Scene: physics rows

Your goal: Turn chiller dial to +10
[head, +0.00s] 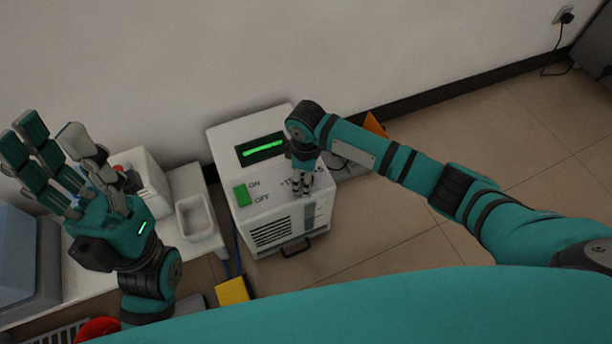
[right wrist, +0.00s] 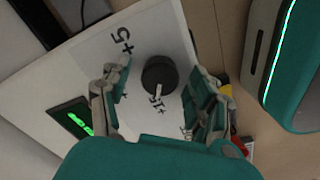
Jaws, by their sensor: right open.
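The chiller (head: 262,185) is a white box with a lit green display, a green ON/OFF switch (head: 241,194) and printed numbers on top. Its dial (right wrist: 158,72) is a round black knob with a white pointer in the right wrist view. The pointer aims toward the bottom of that picture, beside a partly readable "+1…" label. A "+5" label (right wrist: 121,39) is at upper left. My right gripper (head: 302,186) is over the dial and hides it in the head view. Its open fingers (right wrist: 160,88) are on either side of the dial, seemingly apart from it. My left gripper (head: 60,140) is open and empty.
A white table (head: 92,283) at left holds a white tray (head: 200,218) and a white box (head: 150,180). A yellow object (head: 232,291) and blue cables are beside the chiller. An orange object (head: 374,124) is behind my right arm. Tiled floor at right is clear.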

